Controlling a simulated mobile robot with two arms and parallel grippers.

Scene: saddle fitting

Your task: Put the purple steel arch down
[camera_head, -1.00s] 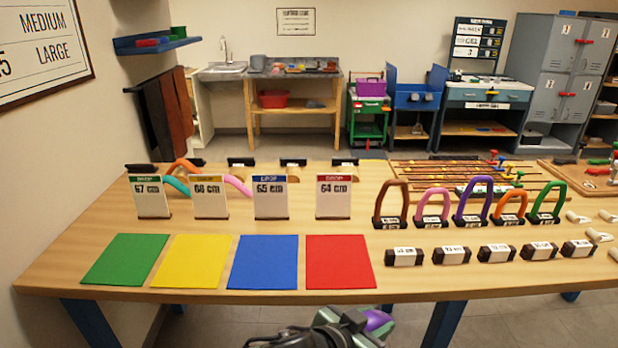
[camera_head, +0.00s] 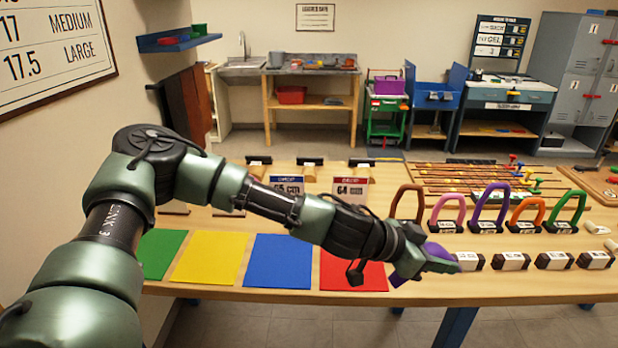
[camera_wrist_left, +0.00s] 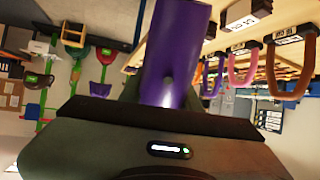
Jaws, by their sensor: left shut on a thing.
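Only small parts of this arch show past the fingers in the head view. Another purple arch (camera_head: 480,205) stands upright in the row on the table. My right gripper is not in view.
Green (camera_head: 160,252), yellow (camera_head: 208,258) and blue (camera_head: 277,262) mats line the table's front left. Brown (camera_head: 398,200), pink (camera_head: 446,212), orange (camera_head: 525,214) and green (camera_head: 568,210) arches stand at right. Several dark-ended labelled blocks (camera_head: 510,261) lie before them. My left arm hides some cards.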

